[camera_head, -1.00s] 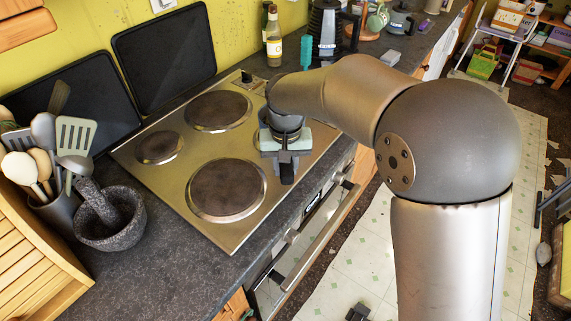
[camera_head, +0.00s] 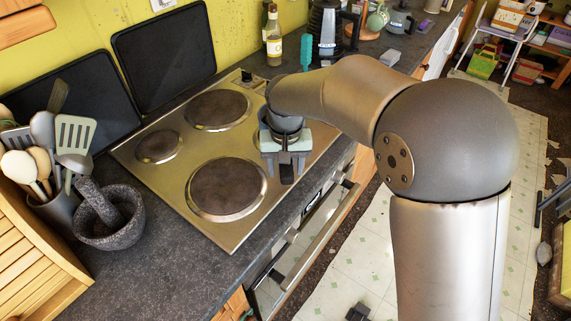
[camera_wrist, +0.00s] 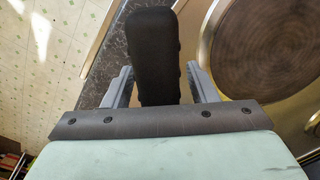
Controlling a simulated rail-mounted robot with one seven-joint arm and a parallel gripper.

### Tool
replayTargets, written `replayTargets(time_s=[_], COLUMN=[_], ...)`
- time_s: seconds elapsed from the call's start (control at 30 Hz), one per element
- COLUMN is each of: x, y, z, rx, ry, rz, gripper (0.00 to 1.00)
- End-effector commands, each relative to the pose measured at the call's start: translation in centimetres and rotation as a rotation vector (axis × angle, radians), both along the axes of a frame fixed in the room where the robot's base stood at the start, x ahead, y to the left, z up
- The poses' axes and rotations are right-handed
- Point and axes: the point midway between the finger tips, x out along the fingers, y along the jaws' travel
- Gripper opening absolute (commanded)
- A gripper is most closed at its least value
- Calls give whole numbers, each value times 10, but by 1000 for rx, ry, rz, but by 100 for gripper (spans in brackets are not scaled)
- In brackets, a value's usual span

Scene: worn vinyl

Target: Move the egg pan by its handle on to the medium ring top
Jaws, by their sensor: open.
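The egg pan is mostly hidden under my wrist in the head view. Its black handle (camera_head: 287,173) points toward the front edge of the hob. My gripper (camera_head: 286,161) is over it, with a finger on each side. In the wrist view the black handle (camera_wrist: 153,60) lies between the two grey fingers of my gripper (camera_wrist: 160,88). The fingers are open, with a gap on both sides of the handle. The medium ring top seems to be the back ring (camera_head: 217,110) of the steel hob, which is bare.
A larger ring (camera_head: 227,189) and a small ring (camera_head: 159,147) are bare. A stone mortar (camera_head: 112,225) and utensil pot (camera_head: 58,215) stand left of the hob.

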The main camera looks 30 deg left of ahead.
Motion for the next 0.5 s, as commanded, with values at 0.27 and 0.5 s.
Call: replayTargets(time_s=[0.27,0.5], x=[1,1], y=[1,1], z=[2,8], rx=[3,4], ry=[-3,-5], rz=[0,0], gripper=[52,52])
